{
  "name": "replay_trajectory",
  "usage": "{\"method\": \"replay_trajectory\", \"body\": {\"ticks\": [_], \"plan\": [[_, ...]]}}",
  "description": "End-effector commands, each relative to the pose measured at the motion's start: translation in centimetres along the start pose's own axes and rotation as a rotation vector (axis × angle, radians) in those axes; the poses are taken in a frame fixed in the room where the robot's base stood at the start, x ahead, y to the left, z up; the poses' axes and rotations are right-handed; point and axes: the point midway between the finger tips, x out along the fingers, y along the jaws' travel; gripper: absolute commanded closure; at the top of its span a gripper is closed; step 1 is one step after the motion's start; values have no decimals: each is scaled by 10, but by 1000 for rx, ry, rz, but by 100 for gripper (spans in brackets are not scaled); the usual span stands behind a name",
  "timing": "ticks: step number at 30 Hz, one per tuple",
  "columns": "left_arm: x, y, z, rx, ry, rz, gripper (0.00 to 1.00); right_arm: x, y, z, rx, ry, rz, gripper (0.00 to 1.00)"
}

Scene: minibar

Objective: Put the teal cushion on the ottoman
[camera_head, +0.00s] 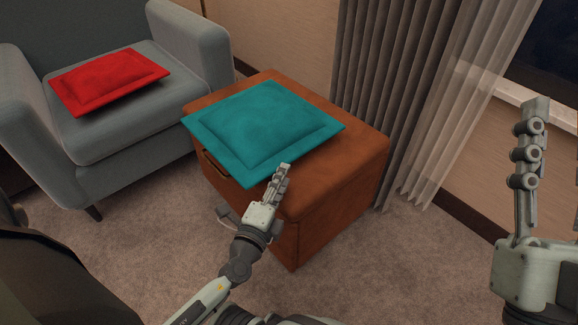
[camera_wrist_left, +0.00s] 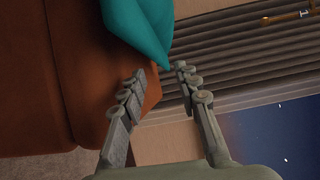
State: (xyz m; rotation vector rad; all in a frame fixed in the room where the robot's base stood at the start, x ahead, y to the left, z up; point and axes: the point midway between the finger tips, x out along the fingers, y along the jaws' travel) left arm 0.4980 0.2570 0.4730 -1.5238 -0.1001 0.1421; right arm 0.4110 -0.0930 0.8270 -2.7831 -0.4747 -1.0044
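The teal cushion (camera_head: 262,122) lies on top of the brown leather ottoman (camera_head: 362,150), with its near and left corners reaching past the ottoman's edge. My left gripper (camera_head: 283,172) is at the cushion's near side, over the ottoman's front edge. In the left wrist view my left gripper (camera_wrist_left: 160,70) has its fingers apart, and a corner of the teal cushion (camera_wrist_left: 145,30) shows just beyond the fingertips. I see no grip on it. My right gripper (camera_head: 552,150) is raised at the right edge, its fingers apart and empty, partly cut off by the frame.
A grey-blue armchair (camera_head: 130,125) with a red cushion (camera_head: 108,80) stands left of the ottoman. Grey curtains (camera_head: 400,90) and a window are behind to the right. Carpet (camera_head: 390,265) is clear in front and right of the ottoman.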

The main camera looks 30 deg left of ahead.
Motion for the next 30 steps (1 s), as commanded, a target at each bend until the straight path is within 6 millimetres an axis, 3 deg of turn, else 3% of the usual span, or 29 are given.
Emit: {"method": "replay_trajectory", "body": {"ticks": [7,11,14,16,19,21,24,27,30], "plan": [[-13,-7,-11,-80,25,13,68,-1,1,-4,-2,29,1,60],[-13,-35,-51,-327,129,43,68,-1,1,-5,-2,29,1,60],[-20,-82,-97,-601,279,49,68,-1,1,-5,-2,29,1,60],[-31,-126,-126,-800,403,33,68,-1,1,-4,-2,29,1,60],[-54,-199,-152,-1078,585,-18,68,-1,1,-4,-2,28,1,60],[-73,-248,-158,-1252,702,-67,68,-1,1,-4,-2,28,1,60],[-96,-305,-153,-1460,833,-138,68,-1,1,-4,-2,28,1,60],[-112,-340,-141,-1603,915,-191,68,-1,1,-4,-2,27,1,60],[-120,-357,-133,-1681,955,-220,68,-1,1,-4,-2,27,1,60]]}}
